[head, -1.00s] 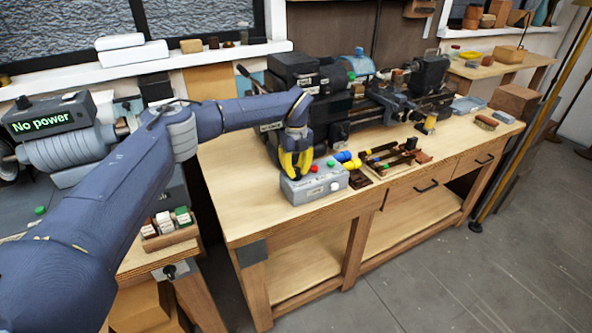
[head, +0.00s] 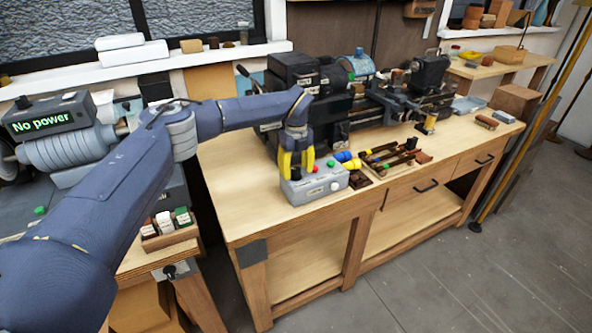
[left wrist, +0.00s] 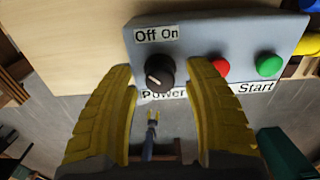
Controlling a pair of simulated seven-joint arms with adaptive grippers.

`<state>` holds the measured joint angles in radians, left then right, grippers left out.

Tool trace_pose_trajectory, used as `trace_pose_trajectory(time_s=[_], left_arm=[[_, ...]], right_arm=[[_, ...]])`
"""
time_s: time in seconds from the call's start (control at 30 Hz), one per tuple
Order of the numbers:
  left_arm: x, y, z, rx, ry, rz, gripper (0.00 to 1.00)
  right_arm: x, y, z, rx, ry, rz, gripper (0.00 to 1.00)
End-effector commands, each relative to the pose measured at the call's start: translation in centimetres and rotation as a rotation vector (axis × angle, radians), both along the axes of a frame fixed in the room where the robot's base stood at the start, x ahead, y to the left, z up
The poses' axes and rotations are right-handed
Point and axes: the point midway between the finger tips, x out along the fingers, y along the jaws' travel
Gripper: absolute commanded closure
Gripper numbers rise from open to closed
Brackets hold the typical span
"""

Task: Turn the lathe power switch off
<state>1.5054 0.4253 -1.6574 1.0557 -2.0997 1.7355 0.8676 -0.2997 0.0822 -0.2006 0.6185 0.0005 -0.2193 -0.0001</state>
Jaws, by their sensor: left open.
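The grey control box (head: 322,186) stands on the wooden bench below my left gripper (head: 296,172). In the left wrist view its black power knob (left wrist: 160,72) sits under the "Off On" label (left wrist: 157,33) and above the "Power" label. A pale mark shows on the knob, but I cannot tell for sure which word it points to. My left gripper (left wrist: 161,68) is open, with one yellow finger on either side of the knob. I cannot tell whether the fingers touch it. In the head view the fingers hide the knob. My right gripper is not in view.
On the box, a red button (left wrist: 221,67) and a green Start button (left wrist: 269,65) lie right of the knob. The dark lathe (head: 300,75) stands behind. A tool tray (head: 392,158) lies to the right. A display (head: 45,118) at left reads "No power". The bench front-left is clear.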

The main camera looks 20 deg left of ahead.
Motion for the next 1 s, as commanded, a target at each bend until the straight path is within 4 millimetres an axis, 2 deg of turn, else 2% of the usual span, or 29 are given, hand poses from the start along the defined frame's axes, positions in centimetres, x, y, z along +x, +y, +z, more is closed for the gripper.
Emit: trace_pose_trajectory(time_s=[0.17, 0.6, 0.8, 1.0], left_arm=[[0.1, 0.0, 2.0, -0.001, -0.004, 0.0, 0.48], [0.1, 0.0, 9.3, 0.0, -0.003, 0.001, 0.48], [0.0, 0.0, 11.1, 0.001, -0.001, 0.0, 0.48], [0.0, 0.0, 11.8, 0.0, 0.0, 0.0, 0.48]], right_arm=[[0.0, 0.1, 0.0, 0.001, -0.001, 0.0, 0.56], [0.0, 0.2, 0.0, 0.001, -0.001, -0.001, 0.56], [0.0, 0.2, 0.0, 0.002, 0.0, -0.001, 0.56], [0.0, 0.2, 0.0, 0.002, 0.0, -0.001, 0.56]])
